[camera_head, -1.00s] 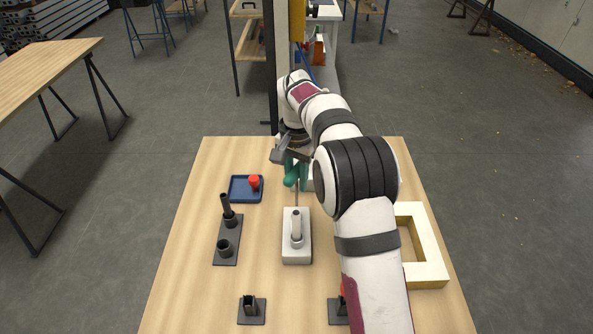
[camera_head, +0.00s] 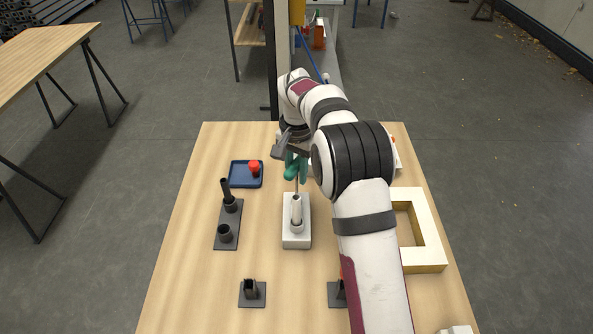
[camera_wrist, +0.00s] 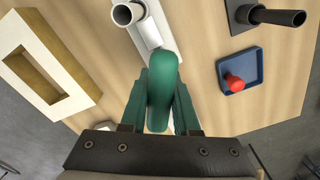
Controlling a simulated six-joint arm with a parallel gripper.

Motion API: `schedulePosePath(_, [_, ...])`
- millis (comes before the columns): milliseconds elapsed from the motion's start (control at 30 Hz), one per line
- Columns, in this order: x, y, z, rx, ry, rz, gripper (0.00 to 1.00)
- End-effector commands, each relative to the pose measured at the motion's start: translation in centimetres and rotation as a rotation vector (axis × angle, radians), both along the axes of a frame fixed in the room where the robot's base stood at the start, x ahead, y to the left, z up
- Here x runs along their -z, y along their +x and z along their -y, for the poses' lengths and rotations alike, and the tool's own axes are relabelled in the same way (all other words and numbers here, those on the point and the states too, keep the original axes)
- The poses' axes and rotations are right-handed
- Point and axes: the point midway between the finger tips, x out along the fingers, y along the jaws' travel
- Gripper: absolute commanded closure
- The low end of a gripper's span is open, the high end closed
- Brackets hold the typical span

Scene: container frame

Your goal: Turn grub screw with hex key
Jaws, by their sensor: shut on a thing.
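My gripper (camera_head: 297,170) has green fingers. It is shut on the green handle of the hex key (camera_wrist: 162,85), which fills the space between the fingers in the wrist view. In the head view the key's thin shaft (camera_head: 297,185) points down toward the pale tube (camera_head: 296,212) on the white block (camera_head: 297,240). I cannot tell whether the shaft's tip touches the tube or sits in it. In the wrist view the tube's open end (camera_wrist: 123,13) shows beyond the fingers, left of the handle. The grub screw itself cannot be made out.
A blue tray (camera_head: 240,184) with a red knobbed piece (camera_head: 254,168) lies left of my gripper. A dark plate with two sockets (camera_head: 228,238) stands left of the block. Two dark holders are nearer. A cream frame (camera_head: 432,235) lies right of my arm.

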Motion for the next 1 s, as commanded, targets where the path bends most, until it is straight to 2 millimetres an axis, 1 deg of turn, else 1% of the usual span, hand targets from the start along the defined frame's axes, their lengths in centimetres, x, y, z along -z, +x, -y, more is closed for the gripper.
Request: schedulePosePath(1000, [1.2, 0.0, 0.0, 0.001, 0.0, -0.001, 1.0])
